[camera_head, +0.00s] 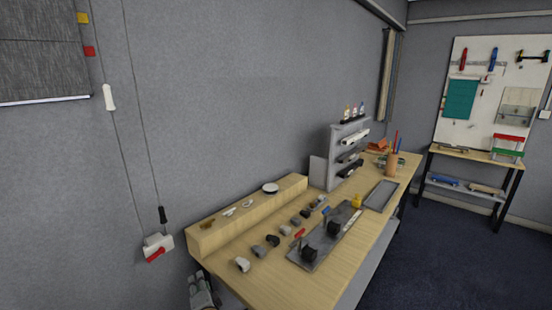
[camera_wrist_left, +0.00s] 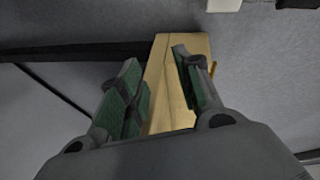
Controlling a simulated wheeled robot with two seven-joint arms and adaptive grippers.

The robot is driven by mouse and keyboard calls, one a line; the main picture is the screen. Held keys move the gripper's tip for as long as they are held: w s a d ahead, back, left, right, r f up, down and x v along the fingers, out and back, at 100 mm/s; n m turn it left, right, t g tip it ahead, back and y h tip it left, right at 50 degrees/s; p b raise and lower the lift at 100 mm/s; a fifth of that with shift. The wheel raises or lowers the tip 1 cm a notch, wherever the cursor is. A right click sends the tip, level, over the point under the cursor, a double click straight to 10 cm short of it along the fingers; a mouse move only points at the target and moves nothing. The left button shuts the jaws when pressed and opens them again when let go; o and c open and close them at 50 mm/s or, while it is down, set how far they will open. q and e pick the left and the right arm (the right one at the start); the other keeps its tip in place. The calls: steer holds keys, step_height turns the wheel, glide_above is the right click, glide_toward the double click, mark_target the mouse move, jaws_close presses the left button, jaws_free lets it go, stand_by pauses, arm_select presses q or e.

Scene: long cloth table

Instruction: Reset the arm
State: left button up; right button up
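My left gripper (camera_head: 203,291) shows at the bottom of the head view, low beside the near left end of the wooden table (camera_head: 266,292). Most of the arm behind it is out of the picture. In the left wrist view the same gripper (camera_wrist_left: 160,78) has its green-padded fingers apart, with nothing held between them. The pale wooden table end (camera_wrist_left: 172,112) shows behind the gap; I cannot tell how far away it is. My right gripper is in neither view.
A row of small grey and black parts (camera_head: 272,240) and a grey tray (camera_head: 330,243) with black blocks lie on the table. A wooden ledge (camera_head: 250,213) runs along its wall side. A white box with a red handle (camera_head: 156,246) is on the wall near my gripper.

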arm_select(q)
steer(key=s+d+f+g+h, duration=0.2)
steer(key=s+f+h, duration=0.1)
steer(key=f, duration=1.1)
steer(key=s+d+f+g+h, duration=0.15)
steer(key=f+h, duration=0.25)
steer(key=f, duration=1)
steer(key=s+a+f+n+g, duration=0.3)
steer(key=s+f+n+g, duration=0.1)
steer(key=s+f, duration=1.2)
steer(key=s+f+n+g, duration=0.1)
steer(key=s+f, duration=0.5)
steer(key=s, duration=1.1)
steer(key=s+a+f+n+g, duration=0.1)
steer(key=s+f+g, duration=0.3)
steer(key=s, duration=1.3)
steer(key=shift+f+n, duration=0.7)
steer(key=shift+f, duration=0.25)
steer(key=shift+w+g, duration=0.1)
steer(key=shift+g, duration=0.15)
